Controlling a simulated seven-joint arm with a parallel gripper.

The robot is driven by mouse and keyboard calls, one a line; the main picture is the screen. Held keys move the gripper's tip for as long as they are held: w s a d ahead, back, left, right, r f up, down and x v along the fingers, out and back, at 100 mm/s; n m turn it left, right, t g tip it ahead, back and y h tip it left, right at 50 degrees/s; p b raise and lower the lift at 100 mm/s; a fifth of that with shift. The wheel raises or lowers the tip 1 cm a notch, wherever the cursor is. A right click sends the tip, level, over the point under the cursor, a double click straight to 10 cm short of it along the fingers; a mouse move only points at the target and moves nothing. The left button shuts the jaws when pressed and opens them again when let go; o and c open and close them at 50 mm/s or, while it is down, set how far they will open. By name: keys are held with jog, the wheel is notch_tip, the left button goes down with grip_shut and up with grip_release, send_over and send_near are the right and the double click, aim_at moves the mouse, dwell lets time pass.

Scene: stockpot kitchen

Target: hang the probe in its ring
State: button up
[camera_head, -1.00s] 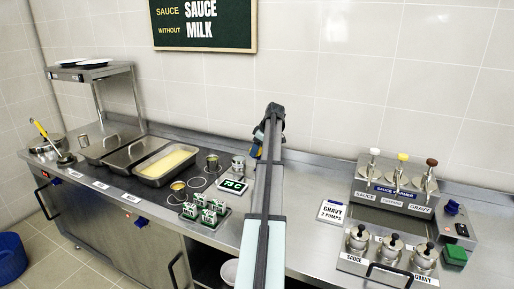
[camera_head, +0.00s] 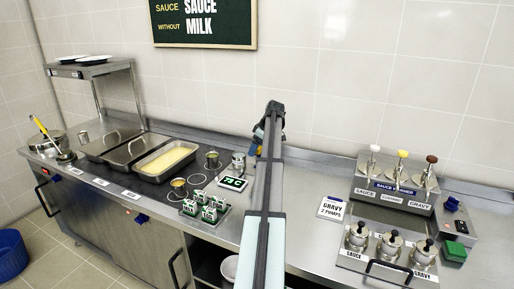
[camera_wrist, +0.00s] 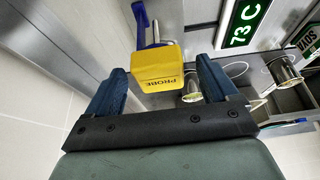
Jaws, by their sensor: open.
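The probe (camera_wrist: 160,72) is a yellow block lettered PROBE in the wrist view, with a metal rod and a blue part beyond it. My gripper (camera_wrist: 161,66) is open, with one blue finger on each side of the yellow block. Gaps show between the block and both fingers. In the head view my arm hides most of the gripper, and only a small blue and yellow patch shows beside it. I cannot pick out the probe's ring for certain.
A green display (camera_head: 232,183) reading about 73 C stands left of my arm, near metal cups (camera_head: 179,188) and small green-white packs (camera_head: 206,207). Steel pans (camera_head: 167,158) lie farther left. A sauce warmer (camera_head: 395,193) with pumps stands right. The counter right beside my arm is clear.

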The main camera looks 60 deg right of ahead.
jog(key=v, duration=1.4)
jog(key=shift+w+f, duration=0.1)
jog(key=shift+w, duration=0.05)
